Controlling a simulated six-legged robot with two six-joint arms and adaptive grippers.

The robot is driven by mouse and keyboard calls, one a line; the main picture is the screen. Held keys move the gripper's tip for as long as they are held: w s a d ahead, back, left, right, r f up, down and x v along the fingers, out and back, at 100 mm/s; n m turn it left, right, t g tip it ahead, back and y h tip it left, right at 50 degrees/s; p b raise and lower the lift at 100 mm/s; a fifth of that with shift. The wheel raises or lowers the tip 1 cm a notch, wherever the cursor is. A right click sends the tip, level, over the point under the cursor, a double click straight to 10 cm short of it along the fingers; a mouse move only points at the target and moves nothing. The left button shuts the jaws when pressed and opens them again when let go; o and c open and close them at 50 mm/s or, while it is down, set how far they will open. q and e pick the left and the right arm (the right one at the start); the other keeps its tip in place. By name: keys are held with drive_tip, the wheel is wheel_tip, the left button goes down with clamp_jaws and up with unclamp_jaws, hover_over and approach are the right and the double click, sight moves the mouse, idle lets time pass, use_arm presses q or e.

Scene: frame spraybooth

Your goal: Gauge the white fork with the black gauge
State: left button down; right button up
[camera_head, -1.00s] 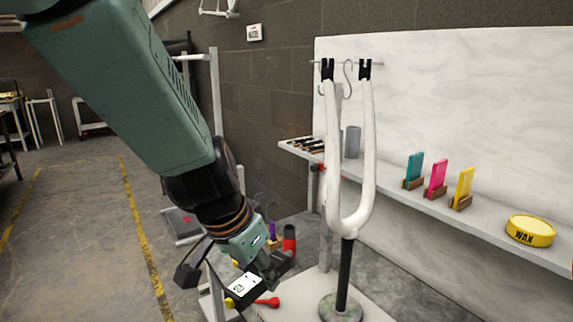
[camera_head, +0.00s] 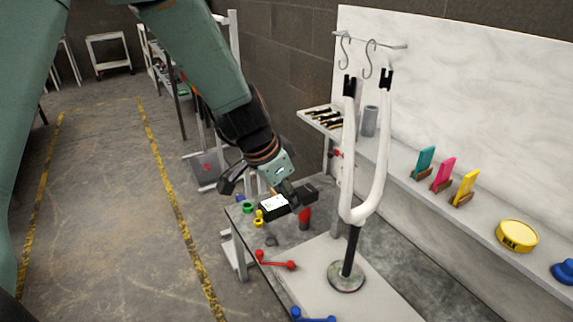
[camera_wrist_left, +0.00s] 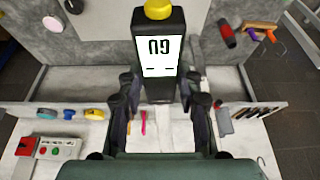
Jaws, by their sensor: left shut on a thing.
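The white fork (camera_head: 381,160) stands upright, its two legs pointing up with black ends, on a black post with a round base (camera_head: 346,277). My left gripper (camera_head: 284,193) is shut on the black gauge (camera_head: 299,194), left of the fork and apart from it, at about the height of the fork's crown in the picture. The gauge's white display faces up. In the left wrist view the gauge (camera_wrist_left: 160,88) sits between the fingers of my left gripper (camera_wrist_left: 160,98), with a yellow tip at its far end. My right gripper is out of view.
A table (camera_head: 385,303) carries the stand, a red tool (camera_head: 276,261), a blue tool (camera_head: 312,315) and a red cylinder (camera_head: 305,217). A wall shelf (camera_head: 480,230) at right holds coloured blocks and a yellow tin (camera_head: 517,236). Hooks (camera_head: 368,58) hang above the fork.

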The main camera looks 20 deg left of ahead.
sight(309, 185)
use_arm(q)
drive_tip(key=shift+w+r+p, duration=0.3)
drive_tip(key=shift+r+p, duration=0.35)
drive_tip(key=shift+r, duration=0.05)
drive_tip(key=shift+a, duration=0.25)
drive_tip(key=shift+w+a+f, duration=0.1)
drive_tip(key=shift+a+f, duration=0.05)
drive_tip(key=shift+a, duration=0.15)
drive_tip(key=shift+d, duration=0.4)
drive_tip(key=shift+w+d+b, duration=0.2)
drive_tip(key=shift+w+b, duration=0.1)
drive_tip(key=shift+w, duration=0.2)
drive_tip(key=shift+w+d+b, duration=0.2)
drive_tip(key=shift+w+b, duration=0.1)
drive_tip(key=shift+w, duration=0.2)
drive_tip(key=shift+w+d, duration=0.9)
drive_tip(key=shift+d, duration=0.1)
drive_tip(key=shift+w, duration=0.1)
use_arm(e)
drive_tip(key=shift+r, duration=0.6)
use_arm(q)
drive_tip(key=shift+a, duration=0.1)
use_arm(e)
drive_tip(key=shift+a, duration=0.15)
